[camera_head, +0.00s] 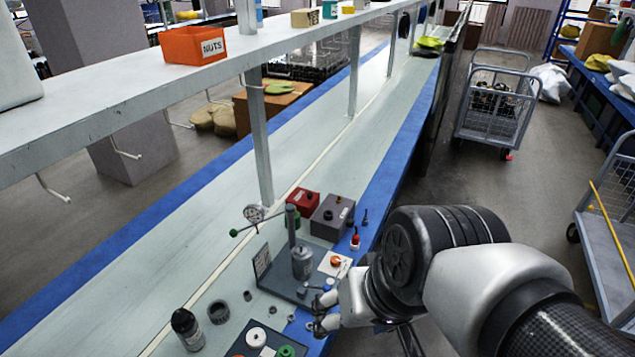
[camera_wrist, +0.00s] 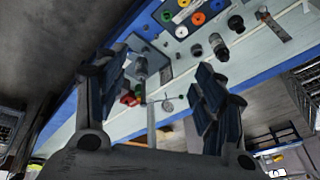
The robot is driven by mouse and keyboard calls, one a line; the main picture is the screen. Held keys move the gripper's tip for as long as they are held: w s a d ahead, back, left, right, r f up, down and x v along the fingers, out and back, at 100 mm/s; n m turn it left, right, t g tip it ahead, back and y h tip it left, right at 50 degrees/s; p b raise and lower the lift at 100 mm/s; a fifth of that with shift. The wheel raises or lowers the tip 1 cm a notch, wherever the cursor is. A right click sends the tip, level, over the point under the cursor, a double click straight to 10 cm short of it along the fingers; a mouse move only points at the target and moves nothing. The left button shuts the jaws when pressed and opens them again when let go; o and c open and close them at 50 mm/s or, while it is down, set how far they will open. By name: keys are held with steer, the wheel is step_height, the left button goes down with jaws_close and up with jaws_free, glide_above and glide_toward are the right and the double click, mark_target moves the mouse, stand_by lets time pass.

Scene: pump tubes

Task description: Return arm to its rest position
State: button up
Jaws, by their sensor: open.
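My gripper (camera_head: 322,312) is at the near end of the workbench, close to the bench's right edge in the head view. In the wrist view my gripper (camera_wrist: 160,95) has its two dark fingers spread wide apart, with nothing between the pads. It is open and empty. My arm reaches in from the lower right of the head view. A pump stand (camera_head: 302,262) with a grey cylinder and a green-tipped lever stands just beyond and left of the gripper. It also shows in the wrist view (camera_wrist: 140,66), beyond the fingers.
A red box (camera_head: 303,201) and a grey box (camera_head: 332,217) stand behind the pump stand. A black bottle (camera_head: 187,329), a dark ring (camera_head: 218,312) and a tray of coloured parts (camera_head: 237,349) lie nearer. An overhead shelf carries an orange NUTS bin (camera_head: 193,46). The aisle right of the bench has wire carts (camera_head: 492,105).

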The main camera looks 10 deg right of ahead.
steer(key=shift+n+t+h, duration=0.3)
steer(key=shift+n+h, duration=0.3)
steer(key=s+d, duration=0.2)
steer(key=s, duration=0.1)
steer(key=shift+s+d+r, duration=0.1)
steer(key=shift+d+r, duration=0.2)
steer(key=shift+d, duration=0.1)
step_height(320, 180, down, 2)
steer(key=shift+b, duration=1)
steer(key=shift+r, duration=0.2)
steer(key=shift+c, duration=0.3)
